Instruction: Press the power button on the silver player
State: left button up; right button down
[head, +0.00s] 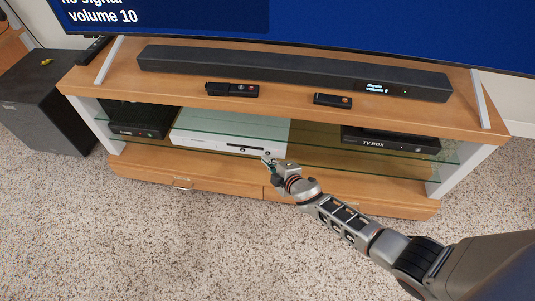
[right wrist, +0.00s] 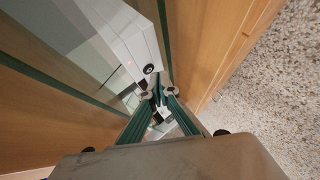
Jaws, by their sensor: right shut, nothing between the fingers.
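The silver player (head: 228,131) is a pale, flat box on the glass shelf of the wooden TV stand, left of centre. Its front has a dark disc slot and a small round dark button near the right end. In the right wrist view the player (right wrist: 122,36) shows its pale front with a round black button (right wrist: 149,68) and a tiny red light. My right gripper (head: 267,161) is shut and empty just in front of the player's right end. In the right wrist view its fingertips (right wrist: 158,93) are close to the button; contact cannot be told. My left gripper is out of view.
A TV box (head: 390,141) and a dark device (head: 143,119) share the shelf. A soundbar (head: 290,73) and two remotes, one left (head: 232,90) and one right (head: 332,100), lie on the stand top. Drawers (head: 190,181) are below. The carpet (head: 130,240) in front is clear.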

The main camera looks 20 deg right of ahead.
jog(key=shift+w+d, duration=0.15)
jog(key=shift+w+d, duration=0.1)
jog(key=shift+w, duration=0.1)
dwell(0.6)
jog(key=shift+s+a, duration=0.35)
jog(key=shift+s, duration=0.2)
jog(key=shift+s+a+p, duration=0.1)
jog(key=shift+s+a, duration=0.45)
jog(key=shift+s, duration=0.3)
jog(key=shift+s+a+p, duration=0.15)
jog(key=shift+s+a, duration=0.4)
jog(key=shift+s, duration=0.25)
jog(key=shift+s+a+p, duration=0.1)
jog(key=shift+s+a, duration=0.45)
jog(key=shift+s, duration=0.3)
